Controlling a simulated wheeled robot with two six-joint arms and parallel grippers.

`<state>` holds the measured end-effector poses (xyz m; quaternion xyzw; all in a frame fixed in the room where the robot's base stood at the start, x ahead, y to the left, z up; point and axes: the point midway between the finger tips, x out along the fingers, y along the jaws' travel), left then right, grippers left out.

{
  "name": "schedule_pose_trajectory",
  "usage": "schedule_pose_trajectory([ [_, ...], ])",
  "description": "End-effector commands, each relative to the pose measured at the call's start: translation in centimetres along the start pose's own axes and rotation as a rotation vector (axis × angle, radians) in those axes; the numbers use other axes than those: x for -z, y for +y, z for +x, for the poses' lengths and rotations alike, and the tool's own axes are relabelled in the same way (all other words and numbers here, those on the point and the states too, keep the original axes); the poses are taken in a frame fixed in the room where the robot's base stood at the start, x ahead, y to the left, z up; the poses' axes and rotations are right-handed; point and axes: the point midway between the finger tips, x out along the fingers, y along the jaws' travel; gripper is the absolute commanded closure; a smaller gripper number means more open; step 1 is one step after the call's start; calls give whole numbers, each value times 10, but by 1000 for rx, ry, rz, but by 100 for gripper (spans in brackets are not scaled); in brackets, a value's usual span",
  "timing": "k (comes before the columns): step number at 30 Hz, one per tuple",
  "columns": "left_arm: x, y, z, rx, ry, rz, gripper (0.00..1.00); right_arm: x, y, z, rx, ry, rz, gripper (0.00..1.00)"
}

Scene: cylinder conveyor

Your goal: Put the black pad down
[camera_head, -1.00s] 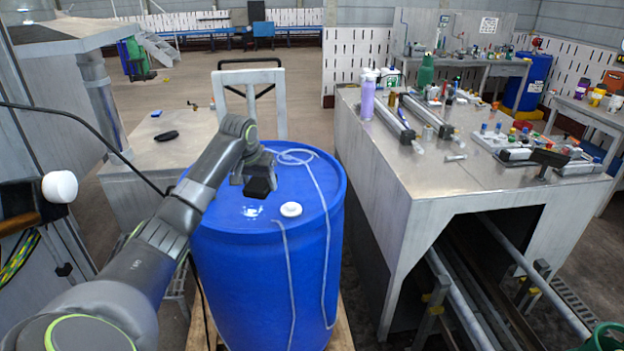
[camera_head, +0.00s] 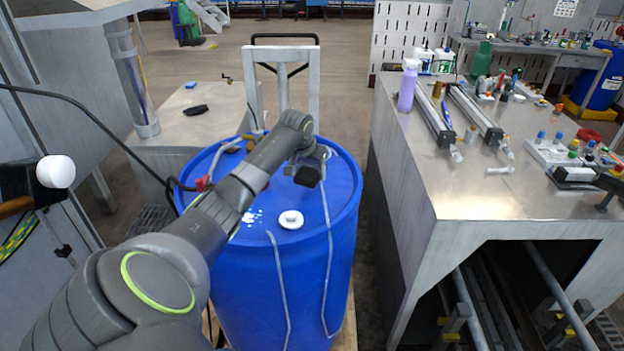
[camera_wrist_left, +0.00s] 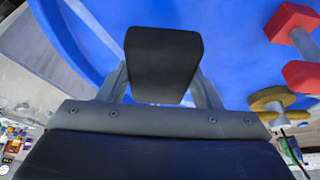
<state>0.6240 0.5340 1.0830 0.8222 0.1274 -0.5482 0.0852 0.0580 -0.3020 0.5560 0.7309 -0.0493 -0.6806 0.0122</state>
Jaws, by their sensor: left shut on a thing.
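The black pad (camera_wrist_left: 162,62) is a dark block held between the fingers of my left gripper (camera_head: 312,166), which is shut on it. In the head view the pad (camera_head: 304,176) is above the top of the blue drum (camera_head: 345,190), toward the drum's right side. In the left wrist view the drum's blue top (camera_wrist_left: 225,50) lies behind the pad. I cannot tell the exact height of the pad over it. My right gripper is not in view.
A white cap (camera_head: 291,219) and a pale hose (camera_head: 328,265) are on the drum. Red fittings (camera_wrist_left: 292,22) show beside the pad. A steel bench (camera_head: 480,200) with cylinders and a purple bottle (camera_head: 408,86) stands to the right. A low table (camera_head: 190,128) holds a dark item.

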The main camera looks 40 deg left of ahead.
Motion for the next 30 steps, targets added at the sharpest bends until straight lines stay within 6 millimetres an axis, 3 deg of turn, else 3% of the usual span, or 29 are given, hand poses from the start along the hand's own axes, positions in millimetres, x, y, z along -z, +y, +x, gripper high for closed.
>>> schedule_pose_trajectory([
  [4,-5,1,12,-2,-1,-1,60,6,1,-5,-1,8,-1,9],
  [9,-14,1,34,-1,-2,-1,60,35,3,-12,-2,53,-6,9],
  [12,-16,1,41,-2,1,0,60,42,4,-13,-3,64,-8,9],
  [23,-18,1,45,-1,1,0,60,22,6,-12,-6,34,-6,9],
  [24,-18,1,44,-1,1,0,36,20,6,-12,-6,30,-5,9],
  [28,-18,1,44,-1,1,0,20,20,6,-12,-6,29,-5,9],
  [30,-18,1,44,-1,1,0,20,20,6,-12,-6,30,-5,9],
])
